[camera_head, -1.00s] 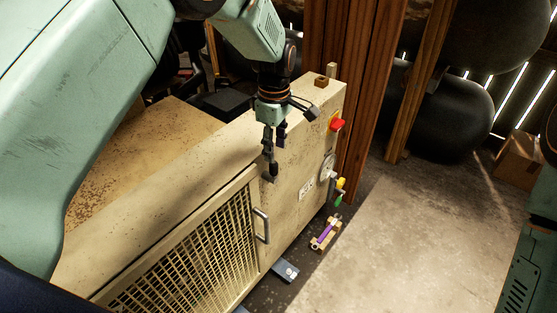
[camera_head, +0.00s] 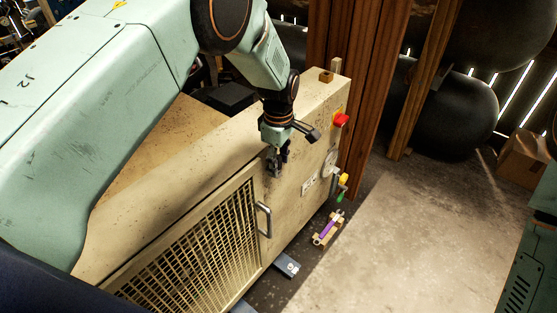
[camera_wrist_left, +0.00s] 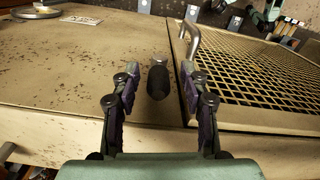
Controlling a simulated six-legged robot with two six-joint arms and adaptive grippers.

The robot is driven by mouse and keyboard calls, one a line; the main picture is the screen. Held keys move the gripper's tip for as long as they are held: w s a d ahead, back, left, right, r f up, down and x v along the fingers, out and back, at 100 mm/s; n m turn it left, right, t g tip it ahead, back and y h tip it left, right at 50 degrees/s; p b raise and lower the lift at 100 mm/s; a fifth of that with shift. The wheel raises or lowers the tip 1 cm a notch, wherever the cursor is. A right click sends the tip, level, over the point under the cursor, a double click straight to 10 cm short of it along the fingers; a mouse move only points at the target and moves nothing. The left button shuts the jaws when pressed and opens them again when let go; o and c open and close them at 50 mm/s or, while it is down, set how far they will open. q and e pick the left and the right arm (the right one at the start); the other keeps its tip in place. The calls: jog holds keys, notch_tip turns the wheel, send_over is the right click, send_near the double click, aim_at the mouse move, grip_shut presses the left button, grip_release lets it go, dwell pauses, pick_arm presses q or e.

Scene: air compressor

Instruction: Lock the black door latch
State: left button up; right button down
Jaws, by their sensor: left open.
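The black door latch (camera_wrist_left: 158,82) shows in the left wrist view as a dark rounded handle on the beige panel, just left of the mesh door's edge. My left gripper (camera_wrist_left: 156,92) is open, with one finger on each side of the latch. I see no clear contact between fingers and latch. In the head view, my left gripper (camera_head: 275,163) is at the compressor's front face, above the mesh door (camera_head: 195,255) and its metal handle (camera_head: 264,220). It hides the latch there. My right gripper is out of view.
A red knob (camera_head: 341,120) and a yellow-and-green valve handle (camera_head: 342,185) are on the compressor's right part. A small block with a purple piece (camera_head: 327,228) lies on the floor. Wooden posts (camera_head: 350,90) stand behind.

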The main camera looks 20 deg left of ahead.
pick_arm(q)
jog(key=shift+w+f, duration=0.1)
jog(key=shift+w, duration=0.05)
jog(key=shift+c, duration=1)
jog(key=shift+a, duration=0.2)
jog(key=c, duration=0.3)
jog(key=shift+d, duration=0.1)
grip_shut()
